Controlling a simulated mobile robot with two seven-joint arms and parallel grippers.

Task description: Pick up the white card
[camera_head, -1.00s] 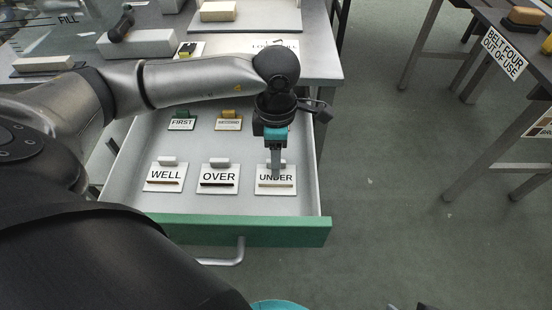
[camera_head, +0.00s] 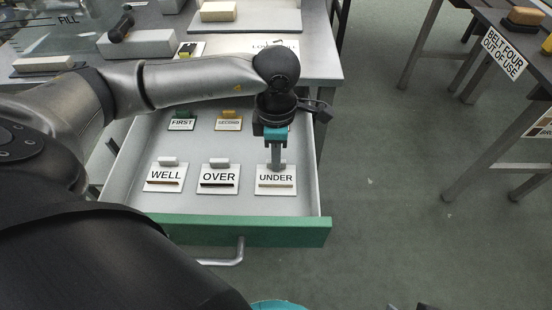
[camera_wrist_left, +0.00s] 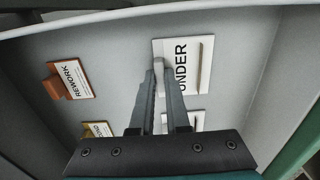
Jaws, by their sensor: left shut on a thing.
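Three white cards with grey tabs stand in the front row of the open drawer (camera_head: 215,207). They are WELL (camera_head: 165,175), OVER (camera_head: 218,176) and UNDER (camera_head: 275,178), from left to right. My left gripper (camera_head: 276,164) points down at the back edge of the UNDER card. In the left wrist view its fingers (camera_wrist_left: 160,70) are shut on the tab of the UNDER card (camera_wrist_left: 195,58). The tab is mostly hidden by the fingers. The card appears still on or very near the drawer floor. My right gripper is not clearly seen.
Behind stand a green FIRST card (camera_head: 181,124) and a yellow SECOND card (camera_head: 229,124). The left wrist view also shows an orange REWORK card (camera_wrist_left: 68,80). The drawer's green front (camera_head: 245,231) and side walls enclose the cards. The table top is behind.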

